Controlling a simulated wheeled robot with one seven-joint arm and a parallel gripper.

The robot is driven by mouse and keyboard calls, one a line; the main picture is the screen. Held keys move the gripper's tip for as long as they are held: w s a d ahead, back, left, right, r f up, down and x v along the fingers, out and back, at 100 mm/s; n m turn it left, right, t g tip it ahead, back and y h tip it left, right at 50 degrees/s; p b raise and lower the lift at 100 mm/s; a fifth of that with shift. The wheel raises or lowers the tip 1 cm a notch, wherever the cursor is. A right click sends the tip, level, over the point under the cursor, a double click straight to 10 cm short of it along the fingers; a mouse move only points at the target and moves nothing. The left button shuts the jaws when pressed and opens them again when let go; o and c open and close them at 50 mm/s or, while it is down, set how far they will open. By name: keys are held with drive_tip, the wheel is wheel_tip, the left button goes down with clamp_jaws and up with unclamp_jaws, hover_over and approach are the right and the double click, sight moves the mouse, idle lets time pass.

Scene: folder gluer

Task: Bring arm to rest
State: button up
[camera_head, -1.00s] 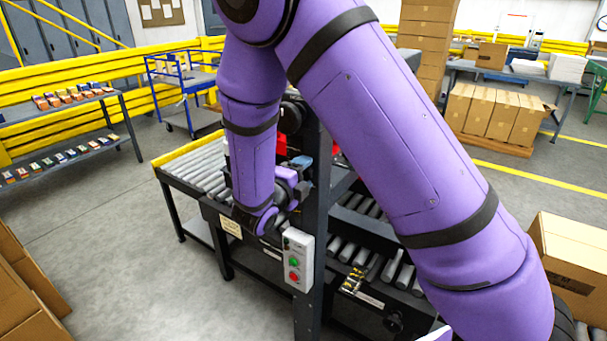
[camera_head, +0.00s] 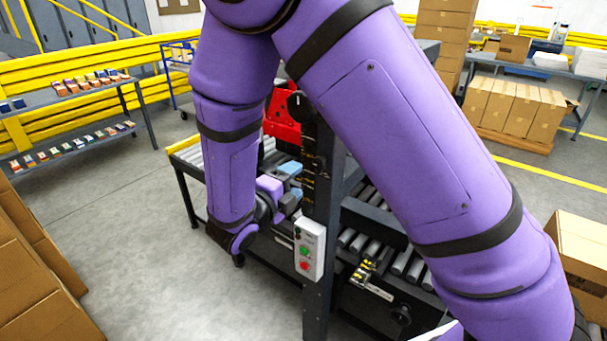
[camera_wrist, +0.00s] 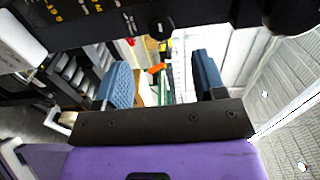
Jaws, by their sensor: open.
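My purple arm spans the head view, bent high up, with its forearm hanging down at the left of the machine's dark post. My gripper (camera_wrist: 160,85) shows in the wrist view as two blue-grey finger pads held wide apart, with nothing between them. In the head view the gripper (camera_head: 291,182) is partly seen beside the post, its tips close to or behind it. The folder gluer (camera_head: 318,230) has a dark frame, grey rollers and a red part behind the post. A control box (camera_head: 309,249) with green and red buttons is fixed on the post.
A shelf (camera_head: 75,97) with small boxes stands at the left before yellow rails. Cartons lie at the lower left (camera_head: 30,280) and right (camera_head: 582,245). More cartons (camera_head: 515,110) stand on a pallet at the back right. The floor left of the machine is clear.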

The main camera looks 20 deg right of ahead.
drive_tip(key=shift+s+a, duration=0.3)
drive_tip(key=shift+a, duration=0.1)
drive_tip(key=s+d+r+m+g+y, duration=0.3)
drive_tip(key=s+d+r+m+g, duration=0.25)
drive_tip(key=d+m, duration=0.4)
drive_tip(key=s+d+r+m+g+y, duration=0.2)
drive_tip(key=s+d+r+m+g, duration=0.35)
drive_tip(key=m, duration=0.75)
drive_tip(key=s+r+m+t+y, duration=0.3)
drive_tip(key=s+r+m+y, duration=0.1)
drive_tip(key=m, duration=0.6)
drive_tip(key=s+r+m+t+y, duration=0.2)
drive_tip(key=s+r+m+y, duration=0.3)
drive_tip(key=s+m, duration=0.3)
drive_tip(key=m, duration=0.3)
drive_tip(key=shift+s+d+r+t+y, duration=0.2)
drive_tip(key=shift+s+r+t+y, duration=0.1)
drive_tip(key=shift+r+t, duration=0.1)
drive_tip(key=shift+o, duration=0.2)
